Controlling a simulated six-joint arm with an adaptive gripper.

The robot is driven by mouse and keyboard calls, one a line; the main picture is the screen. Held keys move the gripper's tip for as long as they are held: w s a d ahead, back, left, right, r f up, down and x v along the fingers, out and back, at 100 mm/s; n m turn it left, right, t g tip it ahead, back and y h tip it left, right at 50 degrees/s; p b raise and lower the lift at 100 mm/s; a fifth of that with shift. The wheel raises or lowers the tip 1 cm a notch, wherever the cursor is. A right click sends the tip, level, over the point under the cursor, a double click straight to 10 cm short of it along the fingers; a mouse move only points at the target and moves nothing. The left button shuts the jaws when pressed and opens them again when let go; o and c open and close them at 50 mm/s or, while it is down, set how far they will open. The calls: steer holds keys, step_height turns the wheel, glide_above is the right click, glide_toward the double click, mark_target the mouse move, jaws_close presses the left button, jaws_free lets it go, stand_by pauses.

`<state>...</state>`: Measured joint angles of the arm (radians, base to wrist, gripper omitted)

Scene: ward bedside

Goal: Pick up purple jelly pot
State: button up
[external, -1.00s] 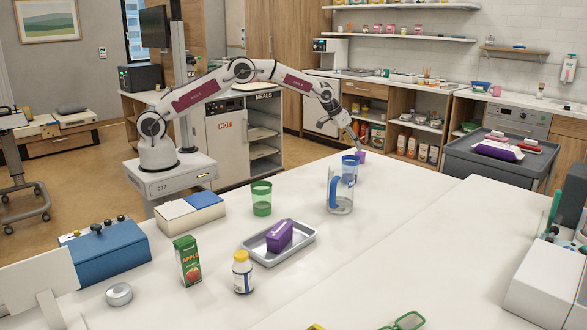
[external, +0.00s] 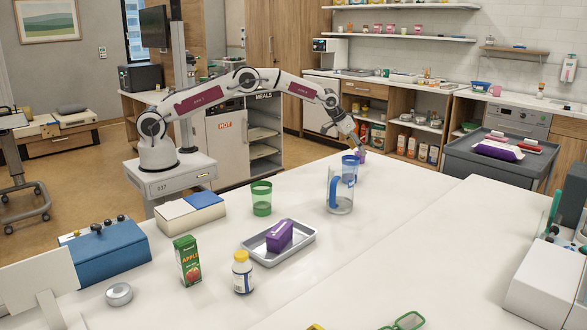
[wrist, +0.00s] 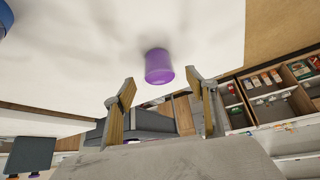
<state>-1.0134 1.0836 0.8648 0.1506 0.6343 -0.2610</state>
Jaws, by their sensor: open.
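The purple jelly pot (wrist: 159,66) stands on the white table in the wrist view, just beyond and roughly centred between my fingertips. In the external view the pot (external: 362,154) is small, at the table's far edge, and partly hidden by my gripper (external: 360,144). In the wrist view my gripper (wrist: 161,88) is open, with one finger to each side and nothing held between them. Whether a finger touches the pot cannot be told.
A clear jug (external: 341,205) with a blue cup (external: 349,168) by it stands close to the gripper, towards the camera. A green cup (external: 261,198), a metal tray (external: 266,259) with a purple box (external: 280,236), and a juice carton (external: 187,262) stand further off.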

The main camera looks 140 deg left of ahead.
steer(key=shift+x, duration=1.15)
steer(key=c, duration=1.2)
